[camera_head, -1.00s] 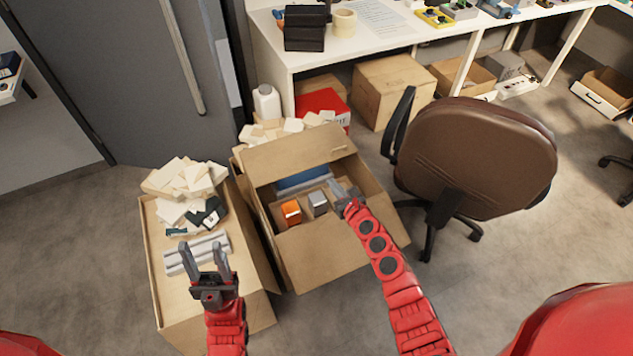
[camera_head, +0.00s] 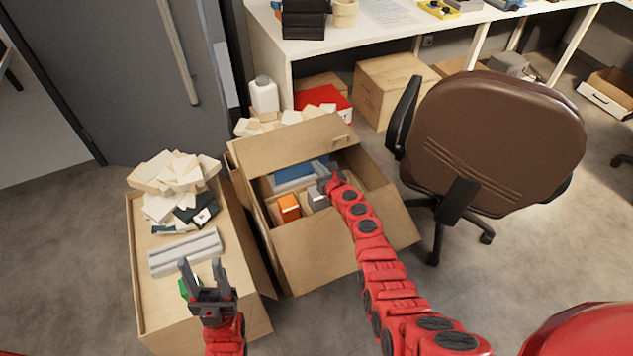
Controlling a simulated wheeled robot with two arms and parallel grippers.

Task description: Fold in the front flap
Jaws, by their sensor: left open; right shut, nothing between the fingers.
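An open brown carton (camera_head: 318,252) stands on the floor in the middle. Its back flap (camera_head: 292,143) stands up behind the opening. A broad panel faces me at the front; I cannot tell whether it is the front flap hanging down or the front wall. Inside are an orange box (camera_head: 289,208), a grey box (camera_head: 316,198) and a blue item (camera_head: 300,171). My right gripper (camera_head: 322,169) is shut and empty, over the opening near the blue item; I cannot tell if it touches anything. My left gripper (camera_head: 203,275) is open and empty above the left carton.
The left carton (camera_head: 141,290) carries pale blocks (camera_head: 172,172), a grey ridged piece (camera_head: 186,252) and a green item (camera_head: 188,286). A brown chair (camera_head: 495,140) stands close on the right. A white desk (camera_head: 390,38) and a white bottle (camera_head: 264,96) are behind.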

